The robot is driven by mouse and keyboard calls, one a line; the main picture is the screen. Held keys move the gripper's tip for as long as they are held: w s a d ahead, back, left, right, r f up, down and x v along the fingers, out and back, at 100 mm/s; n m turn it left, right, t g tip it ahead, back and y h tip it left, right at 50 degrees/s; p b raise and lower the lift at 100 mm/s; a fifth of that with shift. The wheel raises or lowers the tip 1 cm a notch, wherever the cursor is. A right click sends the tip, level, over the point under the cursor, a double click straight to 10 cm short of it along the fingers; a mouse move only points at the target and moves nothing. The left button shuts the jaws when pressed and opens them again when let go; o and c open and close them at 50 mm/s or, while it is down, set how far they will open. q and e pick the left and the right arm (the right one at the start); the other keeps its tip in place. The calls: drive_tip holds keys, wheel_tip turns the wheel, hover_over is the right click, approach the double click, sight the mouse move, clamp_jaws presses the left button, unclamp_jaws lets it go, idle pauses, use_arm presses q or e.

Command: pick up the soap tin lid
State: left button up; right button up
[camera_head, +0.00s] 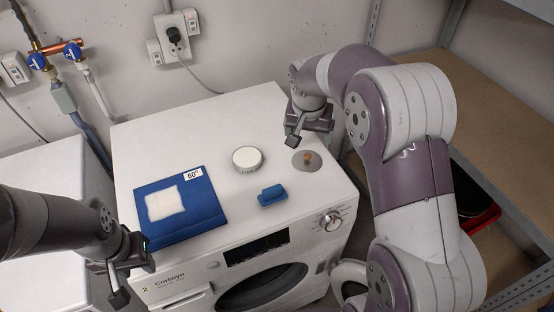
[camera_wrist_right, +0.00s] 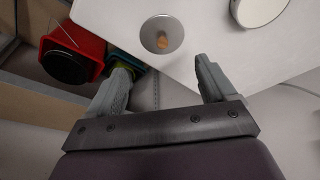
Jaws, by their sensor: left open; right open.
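The soap tin lid appears to be the flat grey disc with a small brown knob (camera_head: 299,160), lying on the right part of the washer top (camera_head: 215,125). The disc also shows in the right wrist view (camera_wrist_right: 150,32), beyond my fingertips. A round white tin (camera_head: 247,158) stands to its left, and part of it shows in the right wrist view (camera_wrist_right: 258,10). My right gripper (camera_head: 308,137) is open and empty, just behind the disc in the head view; it also shows in the right wrist view (camera_wrist_right: 162,75). My left gripper (camera_head: 132,284) is open and empty near the washer's front left corner.
A blue block-like object (camera_head: 272,196) lies near the front edge. A wooden shelf (camera_head: 420,75) with metal posts stands at right. A red bin (camera_wrist_right: 72,50) is beside the washer.

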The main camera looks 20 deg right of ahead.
sight(307, 157)
drive_tip(key=shift+m, duration=0.7)
drive_tip(key=x, duration=1.2)
drive_tip(key=shift+w+r+p, duration=0.1)
drive_tip(key=shift+w+p, duration=0.15)
drive_tip(key=shift+p, duration=0.15)
drive_tip(key=shift+s+r, duration=0.1)
drive_tip(key=shift+c, duration=0.9)
drive_tip(key=shift+s+a, duration=0.1)
clamp_jaws()
